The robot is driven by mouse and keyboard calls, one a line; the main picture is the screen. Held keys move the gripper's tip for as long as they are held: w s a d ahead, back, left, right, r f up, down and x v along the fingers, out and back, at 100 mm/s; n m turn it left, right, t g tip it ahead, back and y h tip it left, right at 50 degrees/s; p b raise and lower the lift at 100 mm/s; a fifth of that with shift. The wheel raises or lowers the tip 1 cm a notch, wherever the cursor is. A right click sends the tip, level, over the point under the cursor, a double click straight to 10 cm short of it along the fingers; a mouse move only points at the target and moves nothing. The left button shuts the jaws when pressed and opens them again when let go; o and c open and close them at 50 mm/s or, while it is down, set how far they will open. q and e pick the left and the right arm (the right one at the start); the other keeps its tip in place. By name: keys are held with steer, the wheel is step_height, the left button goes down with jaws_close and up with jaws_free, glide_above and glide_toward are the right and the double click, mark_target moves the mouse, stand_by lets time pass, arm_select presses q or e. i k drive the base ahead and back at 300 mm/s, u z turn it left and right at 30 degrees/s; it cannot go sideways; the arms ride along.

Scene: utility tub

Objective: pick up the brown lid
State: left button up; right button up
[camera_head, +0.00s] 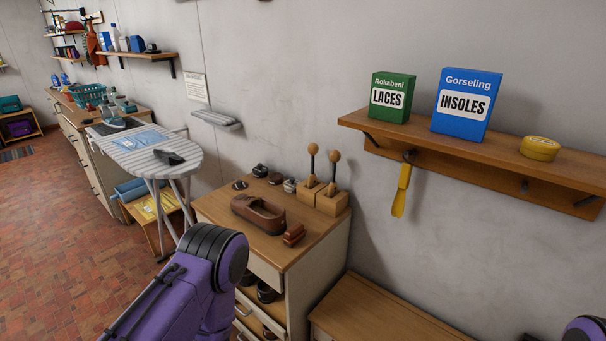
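A small, flat, dark brown round piece (240,184) lies near the back left of the wooden cabinet top (218,207). It looks like a lid, but it is too small to be sure. Small dark round tins or jars (260,171) stand just right of it, near the wall. A brown leather shoe (259,214) lies in front of them. My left arm shows at the bottom, in front of the cabinet, and only a bit of my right arm shows at the bottom right corner. Neither gripper is in view.
Two wooden blocks with upright knobbed handles (331,193) stand at the cabinet's back right. A brown brush (293,235) lies near its right edge. An ironing board (150,153) stands to the left. A wall shelf (480,152) holds boxes, and a low bench (375,315) is below.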

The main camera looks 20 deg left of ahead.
mark_target(240, 184)
steer(key=u, duration=0.35)
steer(key=i, duration=0.85)
steer(key=u, duration=0.6)
